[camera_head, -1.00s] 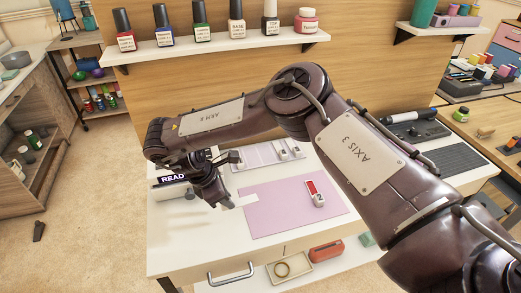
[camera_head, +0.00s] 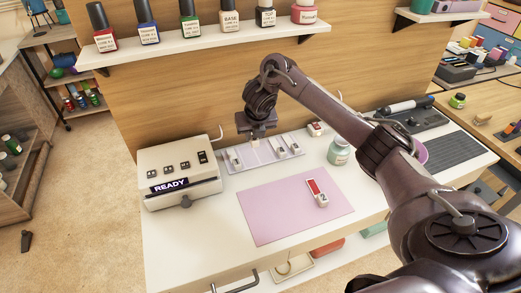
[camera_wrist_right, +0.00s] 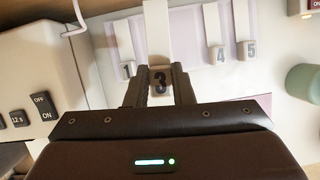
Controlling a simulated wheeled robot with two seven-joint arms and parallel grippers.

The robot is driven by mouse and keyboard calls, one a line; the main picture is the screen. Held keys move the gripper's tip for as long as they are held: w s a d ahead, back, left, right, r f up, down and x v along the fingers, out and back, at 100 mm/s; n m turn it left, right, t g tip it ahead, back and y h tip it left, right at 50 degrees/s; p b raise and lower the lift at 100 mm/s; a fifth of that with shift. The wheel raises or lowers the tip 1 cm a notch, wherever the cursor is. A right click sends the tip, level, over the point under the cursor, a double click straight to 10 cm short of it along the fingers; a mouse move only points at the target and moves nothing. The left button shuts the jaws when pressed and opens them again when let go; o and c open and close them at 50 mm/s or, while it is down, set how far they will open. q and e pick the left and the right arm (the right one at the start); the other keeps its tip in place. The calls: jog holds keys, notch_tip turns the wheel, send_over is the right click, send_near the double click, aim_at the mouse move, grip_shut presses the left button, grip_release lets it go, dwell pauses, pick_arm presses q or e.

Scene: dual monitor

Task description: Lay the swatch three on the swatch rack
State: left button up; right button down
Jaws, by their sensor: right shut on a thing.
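My right gripper (camera_head: 258,132) hangs over the far side of the white table, above the swatch rack (camera_head: 255,161). In the right wrist view my right gripper (camera_wrist_right: 160,84) is shut on swatch three (camera_wrist_right: 158,45), a white strip with a "3" on its tab. The strip points away from the jaws over the lilac rack (camera_wrist_right: 187,40), between swatch one (camera_wrist_right: 124,50) and swatch four (camera_wrist_right: 214,30). Swatch five (camera_wrist_right: 245,25) lies beside four. I cannot tell whether swatch three touches the rack. My left gripper is out of view.
A white machine reading "READY" (camera_head: 180,170) stands left of the rack. A pink mat (camera_head: 275,215) in front bears a red-and-white swatch (camera_head: 316,191). A pale green jar (camera_head: 339,152) stands right of the rack. A shelf of bottles (camera_head: 215,46) runs above.

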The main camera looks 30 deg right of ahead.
jog(key=shift+n, duration=0.5)
jog(key=f, duration=0.1)
jog(key=d+f, duration=0.1)
jog(key=f, duration=0.1)
jog(key=d+f+b, duration=0.1)
jog(key=f, duration=0.1)
jog(key=shift+w, duration=0.25)
jog(key=shift+f, duration=2.3)
jog(key=c, duration=1.3)
grip_release()
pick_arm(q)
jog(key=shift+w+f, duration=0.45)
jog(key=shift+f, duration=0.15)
pick_arm(e)
jog(key=shift+o, duration=0.2)
jog(key=shift+r, duration=0.1)
pick_arm(q)
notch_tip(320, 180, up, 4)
jog(key=p, duration=0.3)
jog(key=shift+p, duration=0.35)
pick_arm(e)
jog(key=v, duration=1.2)
jog(key=shift+d, duration=0.15)
